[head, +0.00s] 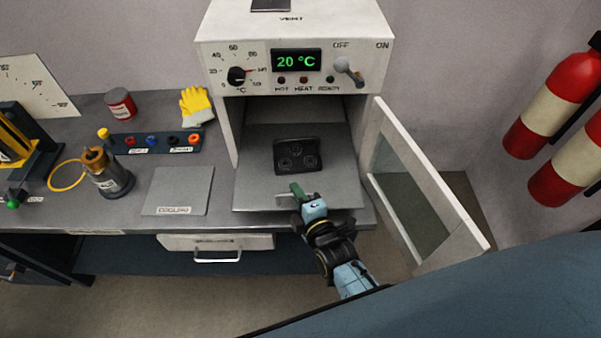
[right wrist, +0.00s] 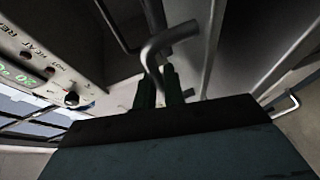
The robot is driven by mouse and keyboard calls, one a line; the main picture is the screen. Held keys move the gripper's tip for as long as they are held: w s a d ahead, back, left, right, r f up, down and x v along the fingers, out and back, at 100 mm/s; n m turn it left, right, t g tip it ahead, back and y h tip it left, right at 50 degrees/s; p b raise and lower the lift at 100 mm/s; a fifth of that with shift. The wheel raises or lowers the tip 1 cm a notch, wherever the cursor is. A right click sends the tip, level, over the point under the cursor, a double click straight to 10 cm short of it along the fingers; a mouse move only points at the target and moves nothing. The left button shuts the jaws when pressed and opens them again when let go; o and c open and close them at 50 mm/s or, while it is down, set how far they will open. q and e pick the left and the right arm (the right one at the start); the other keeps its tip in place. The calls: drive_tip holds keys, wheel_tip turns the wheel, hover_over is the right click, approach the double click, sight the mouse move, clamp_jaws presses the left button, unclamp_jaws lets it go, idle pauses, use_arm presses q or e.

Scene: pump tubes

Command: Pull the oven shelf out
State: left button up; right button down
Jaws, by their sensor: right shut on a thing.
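The oven (head: 228,55) stands on the bench with its glass door (head: 420,190) swung open to the right. A dark block with round marks (head: 297,155) sits on the shelf. My right gripper (head: 299,191) is at the shelf's front edge, shut on the shelf handle (head: 284,196). In the right wrist view the bent handle bar (right wrist: 168,40) passes at the green fingertips (right wrist: 158,82).
The open door stands close to the right of my right arm. A grey cooling plate (head: 178,190) lies left of the oven. Red extinguishers (head: 555,105) hang at right.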

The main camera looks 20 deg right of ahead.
drive_tip(key=shift+s+a, duration=0.2)
drive_tip(key=shift+s, duration=0.3)
drive_tip(key=c, duration=1.5)
unclamp_jaws()
drive_tip(key=s+d+r, duration=0.1)
drive_tip(key=s+r, duration=0.1)
drive_tip(key=s, duration=1.1)
drive_tip(key=shift+r+p, duration=0.2)
drive_tip(key=shift+p, duration=0.2)
drive_tip(key=shift+s+d+f, duration=0.1)
